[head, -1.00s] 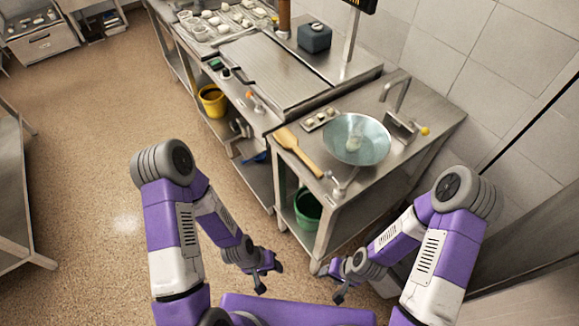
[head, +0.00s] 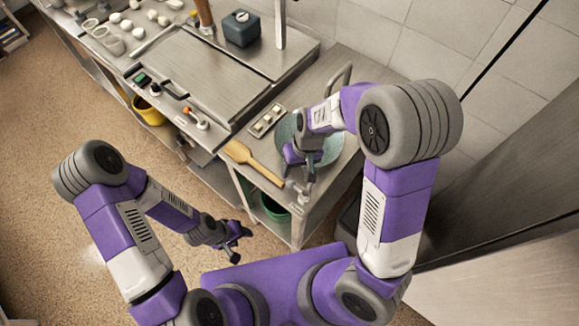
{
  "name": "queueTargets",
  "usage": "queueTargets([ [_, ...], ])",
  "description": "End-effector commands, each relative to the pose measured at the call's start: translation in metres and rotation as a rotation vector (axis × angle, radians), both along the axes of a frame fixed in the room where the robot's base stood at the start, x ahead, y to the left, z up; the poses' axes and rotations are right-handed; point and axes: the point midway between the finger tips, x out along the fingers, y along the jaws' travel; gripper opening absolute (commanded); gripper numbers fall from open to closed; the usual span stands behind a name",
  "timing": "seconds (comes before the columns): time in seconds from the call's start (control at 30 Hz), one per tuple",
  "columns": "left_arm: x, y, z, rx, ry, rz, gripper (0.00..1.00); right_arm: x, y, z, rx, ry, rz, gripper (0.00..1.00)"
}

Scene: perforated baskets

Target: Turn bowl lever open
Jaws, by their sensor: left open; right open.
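The round teal metal bowl (head: 333,148) is set in the steel counter, largely hidden behind my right forearm and wrist. The small metal lever (head: 301,191) stands at the counter's front edge, just in front of the bowl. My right gripper (head: 300,166) is open above the near part of the bowl, close to the lever. I cannot tell whether it touches the lever. My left gripper (head: 234,246) is open and empty, low over the floor to the left of the counter.
A wooden paddle (head: 252,159) lies left of the bowl, beside a small tray (head: 267,121). A green bucket (head: 274,208) stands under the counter. A flat steel appliance (head: 195,75) and a dark box (head: 241,28) are further back.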

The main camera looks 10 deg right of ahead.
Motion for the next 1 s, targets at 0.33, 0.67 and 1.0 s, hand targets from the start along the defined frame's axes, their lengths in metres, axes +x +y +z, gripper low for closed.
queueTargets([
  [0.33, 0.000, 0.000, -0.017, 0.000, -0.001, 0.001, 0.52, -0.002, 0.009, -0.055, -0.002, 0.004, -0.001, 0.58],
  [0.67, 0.000, 0.000, -0.018, 0.000, 0.000, 0.001, 0.52, -0.001, 0.012, -0.063, -0.001, 0.001, -0.001, 0.58],
  [1.0, 0.000, 0.000, -0.018, 0.000, -0.001, 0.001, 0.52, -0.001, 0.012, -0.063, -0.001, 0.001, -0.001, 0.18],
])
